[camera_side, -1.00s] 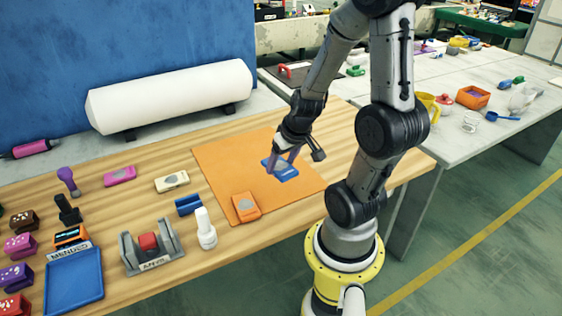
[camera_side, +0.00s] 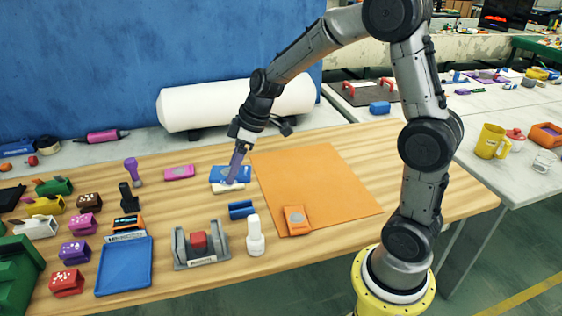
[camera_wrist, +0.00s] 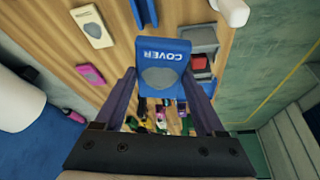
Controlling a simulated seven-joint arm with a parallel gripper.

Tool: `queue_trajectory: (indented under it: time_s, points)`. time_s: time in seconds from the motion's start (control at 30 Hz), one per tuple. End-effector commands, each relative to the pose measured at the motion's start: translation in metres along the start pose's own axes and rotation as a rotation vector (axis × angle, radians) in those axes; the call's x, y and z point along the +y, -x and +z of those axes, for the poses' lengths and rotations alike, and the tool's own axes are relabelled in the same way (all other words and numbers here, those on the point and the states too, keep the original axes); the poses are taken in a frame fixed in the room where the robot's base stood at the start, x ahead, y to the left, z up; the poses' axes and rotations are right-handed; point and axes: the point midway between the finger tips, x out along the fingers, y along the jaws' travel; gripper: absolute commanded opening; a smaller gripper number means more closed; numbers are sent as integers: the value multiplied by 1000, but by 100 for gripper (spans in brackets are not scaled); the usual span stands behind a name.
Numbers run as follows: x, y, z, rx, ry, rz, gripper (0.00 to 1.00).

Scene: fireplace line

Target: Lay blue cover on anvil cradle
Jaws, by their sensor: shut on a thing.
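The blue cover (camera_side: 231,173) has a grey oval patch and is held in the air. It reads "COVER" in the wrist view (camera_wrist: 163,62). My gripper (camera_side: 234,179) is shut on it, with one finger on each side of it in the wrist view (camera_wrist: 160,95). The grey anvil cradle (camera_side: 181,250) stands near the front of the wooden table, with a red block (camera_side: 199,242) between its upright walls. The cradle also shows in the wrist view (camera_wrist: 205,35), to the right of the cover. The cover is apart from the cradle.
A pink cover (camera_side: 179,173), a dark blue piece (camera_side: 242,209), a white bottle (camera_side: 255,238) and a blue tray (camera_side: 124,267) surround the cradle. An orange cover (camera_side: 296,219) lies on the orange mat (camera_side: 325,180).

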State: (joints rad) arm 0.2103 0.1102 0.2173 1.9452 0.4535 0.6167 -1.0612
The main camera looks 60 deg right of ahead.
Motion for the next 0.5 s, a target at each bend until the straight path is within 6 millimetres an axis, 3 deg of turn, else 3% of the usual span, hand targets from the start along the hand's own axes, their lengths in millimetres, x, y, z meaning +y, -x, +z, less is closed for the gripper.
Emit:
queue_trajectory:
  time_s: [0.03,0.2,0.33,0.5]
  points:
    - [-15,-6,-20,1,59,-23,13]
    - [-56,-22,-62,0,167,-68,13]
    - [-81,-32,-71,-1,224,-93,13]
    - [-95,-36,-74,1,254,-104,13]
